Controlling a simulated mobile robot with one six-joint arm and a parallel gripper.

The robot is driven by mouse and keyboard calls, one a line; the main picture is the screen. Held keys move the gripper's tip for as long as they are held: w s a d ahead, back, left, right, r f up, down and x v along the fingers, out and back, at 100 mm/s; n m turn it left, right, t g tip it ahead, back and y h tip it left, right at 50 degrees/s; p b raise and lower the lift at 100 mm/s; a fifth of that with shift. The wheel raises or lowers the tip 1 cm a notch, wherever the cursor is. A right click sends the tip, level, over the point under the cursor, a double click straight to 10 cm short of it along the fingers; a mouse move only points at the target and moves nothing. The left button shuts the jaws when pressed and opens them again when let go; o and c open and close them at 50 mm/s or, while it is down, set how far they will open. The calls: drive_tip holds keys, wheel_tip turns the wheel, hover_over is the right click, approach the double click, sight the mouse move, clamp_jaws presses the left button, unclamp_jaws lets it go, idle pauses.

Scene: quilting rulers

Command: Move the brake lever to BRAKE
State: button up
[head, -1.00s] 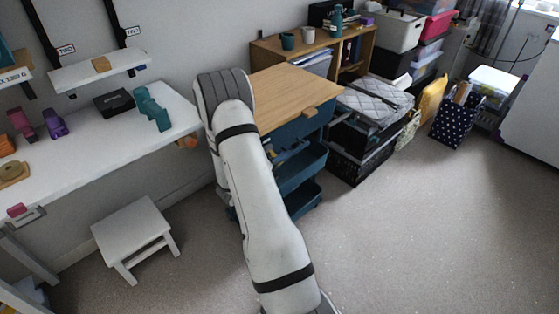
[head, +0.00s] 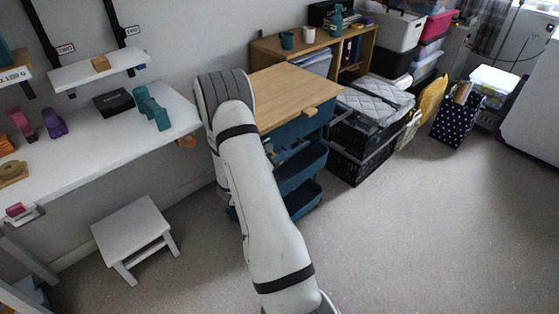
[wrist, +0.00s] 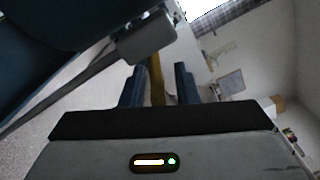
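In the wrist view my gripper (wrist: 159,85) shows two dark blue fingers standing apart. A narrow yellow-brown strip (wrist: 157,82) shows between them, with gaps on both sides; I cannot tell whether it is a lever or something behind. A pale grey block (wrist: 148,38) on a thin bar is just beyond the fingers, beside a large dark blue surface (wrist: 50,35). In the head view my arm hides the gripper. A blue trolley (head: 300,170) with a wooden top (head: 285,92) stands behind the arm. I cannot make out the brake lever or its BRAKE mark for certain.
A white desk (head: 90,135) with small coloured items is at left, with a white stool (head: 135,232) before it. Black crates (head: 360,150) and a dotted bag (head: 458,115) stand to the right of the trolley. The carpet (head: 420,240) at front right is clear.

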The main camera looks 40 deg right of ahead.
drive_tip(key=shift+o, duration=0.2)
drive_tip(key=a, duration=0.7)
drive_tip(key=shift+s+a+p, duration=0.3)
drive_tip(key=shift+a+p, duration=0.05)
drive_tip(key=shift+a, duration=0.05)
drive_tip(key=s+a+r+m+g+y+p, duration=0.35)
drive_tip(key=s+r+m, duration=0.25)
drive_tip(key=r+m, duration=0.25)
drive_tip(key=s+a+r+m+g+y+p, duration=0.2)
drive_tip(key=s+a+r+m+y+p, duration=0.15)
drive_tip(key=s+r+m, duration=0.4)
drive_tip(key=s+a+r+m+t+y+p, duration=0.2)
drive_tip(key=a+r+m+t+y+p, duration=0.1)
drive_tip(key=a+r+m+y, duration=0.2)
drive_tip(key=s+a+r+m+t+y+p, duration=0.3)
drive_tip(key=a+r+m+y, duration=0.3)
drive_tip(key=a+r+m, duration=0.4)
wheel_tip(320, 180, up, 2)
drive_tip(key=shift+s+a+r+m+t+p, duration=0.15)
drive_tip(key=shift+s+a+m+t+p, duration=0.4)
drive_tip(key=shift+a, duration=0.7)
